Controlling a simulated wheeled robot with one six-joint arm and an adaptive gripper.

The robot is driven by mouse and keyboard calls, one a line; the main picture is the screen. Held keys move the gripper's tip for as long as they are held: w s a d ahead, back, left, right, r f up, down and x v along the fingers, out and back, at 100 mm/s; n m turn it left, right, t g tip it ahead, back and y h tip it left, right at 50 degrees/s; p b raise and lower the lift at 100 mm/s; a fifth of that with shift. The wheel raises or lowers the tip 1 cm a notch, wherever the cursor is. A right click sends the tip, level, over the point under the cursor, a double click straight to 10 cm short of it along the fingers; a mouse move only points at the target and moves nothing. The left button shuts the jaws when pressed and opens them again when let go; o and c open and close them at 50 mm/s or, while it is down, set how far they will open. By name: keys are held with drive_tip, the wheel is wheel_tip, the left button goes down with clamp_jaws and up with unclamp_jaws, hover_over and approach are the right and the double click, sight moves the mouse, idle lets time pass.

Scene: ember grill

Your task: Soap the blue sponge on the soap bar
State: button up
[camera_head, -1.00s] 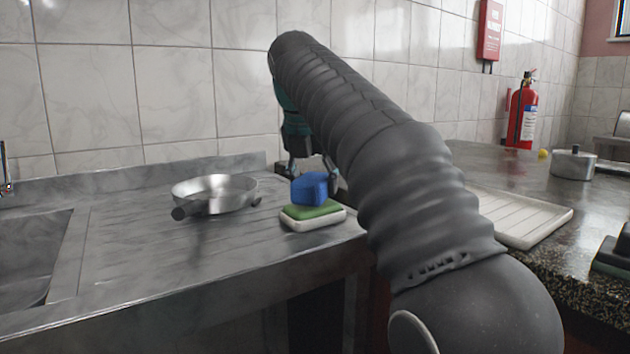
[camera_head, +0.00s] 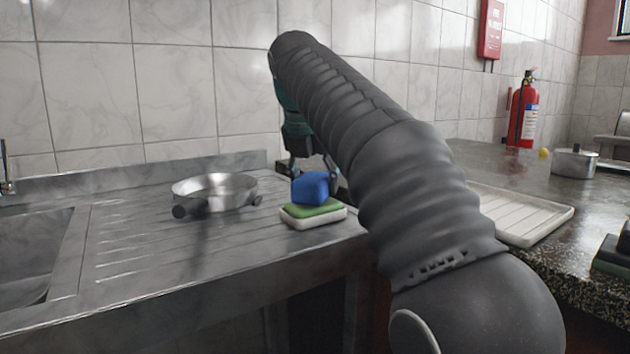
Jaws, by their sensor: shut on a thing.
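The blue sponge (camera_head: 310,187) is held in my gripper (camera_head: 313,168), just over the green soap bar (camera_head: 312,211). The sponge's underside meets the top of the soap in the picture; I cannot tell whether it presses on it. The soap bar lies in a white dish (camera_head: 315,221) near the right end of the steel drainboard. My gripper points down behind the sponge, and its fingers are partly hidden by the sponge and my arm.
A steel pan (camera_head: 214,191) stands on the drainboard left of the soap, and the sink (camera_head: 30,255) lies farther left. A white ribbed tray (camera_head: 520,213) is on the dark counter to the right. A lidded pot (camera_head: 574,163) and a fire extinguisher (camera_head: 523,112) are farther back.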

drive_tip(key=shift+f, duration=0.3)
idle(0.7)
drive_tip(key=shift+r, duration=0.1)
wheel_tip(320, 180, up, 3)
drive_tip(key=p, duration=0.3)
drive_tip(key=shift+f, duration=0.2)
drive_tip(key=shift+r+b, duration=0.3)
drive_tip(key=shift+r, duration=1.8)
